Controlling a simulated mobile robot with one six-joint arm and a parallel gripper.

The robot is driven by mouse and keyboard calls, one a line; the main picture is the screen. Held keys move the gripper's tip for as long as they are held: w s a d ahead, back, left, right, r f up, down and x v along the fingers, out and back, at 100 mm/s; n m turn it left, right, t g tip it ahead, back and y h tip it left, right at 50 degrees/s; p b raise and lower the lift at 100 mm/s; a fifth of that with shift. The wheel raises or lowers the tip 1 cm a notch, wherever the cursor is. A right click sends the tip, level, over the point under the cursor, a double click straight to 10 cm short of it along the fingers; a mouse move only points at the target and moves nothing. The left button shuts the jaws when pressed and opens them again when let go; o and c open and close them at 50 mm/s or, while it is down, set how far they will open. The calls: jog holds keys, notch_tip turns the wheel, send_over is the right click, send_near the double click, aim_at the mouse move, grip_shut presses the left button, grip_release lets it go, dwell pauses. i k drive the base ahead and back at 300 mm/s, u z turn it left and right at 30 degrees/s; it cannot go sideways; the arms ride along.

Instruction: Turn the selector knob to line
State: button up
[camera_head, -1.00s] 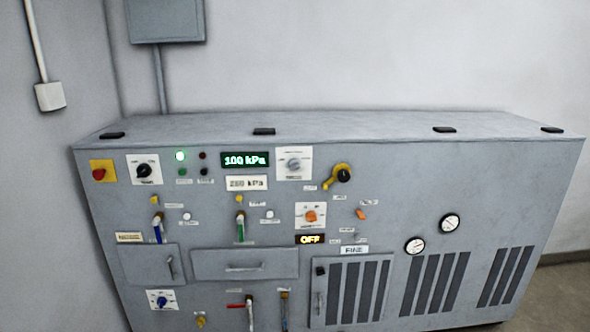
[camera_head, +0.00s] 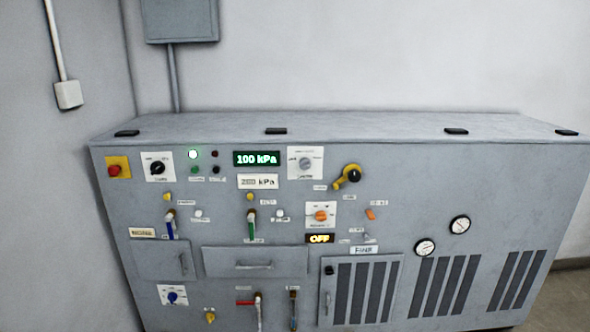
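Several rotary knobs sit on white plates on the grey cabinet front (camera_head: 440,205). They are a black knob (camera_head: 157,168) at upper left, a grey knob (camera_head: 305,163) at upper middle, an orange knob (camera_head: 320,216) above a yellow "OFF" display (camera_head: 320,239), and a blue knob (camera_head: 173,297) at lower left. The plate lettering is too small to read surely, so I cannot tell which is the selector or where "line" lies. A black knob with a yellow lever (camera_head: 348,176) is right of the grey one. My gripper is not in view.
A green display (camera_head: 256,159) reads 100 kPa. A red button on yellow (camera_head: 118,167), lever valves (camera_head: 252,225), a drawer (camera_head: 255,262), a vented door (camera_head: 361,290) and two gauges (camera_head: 460,225) also sit on the front. Nothing stands before the upper panel.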

aim_at(305, 163)
jog(key=u, duration=0.95)
jog(key=k, duration=0.75)
jog(key=u, duration=0.7)
jog(key=i, duration=0.95)
jog(key=u, duration=0.05)
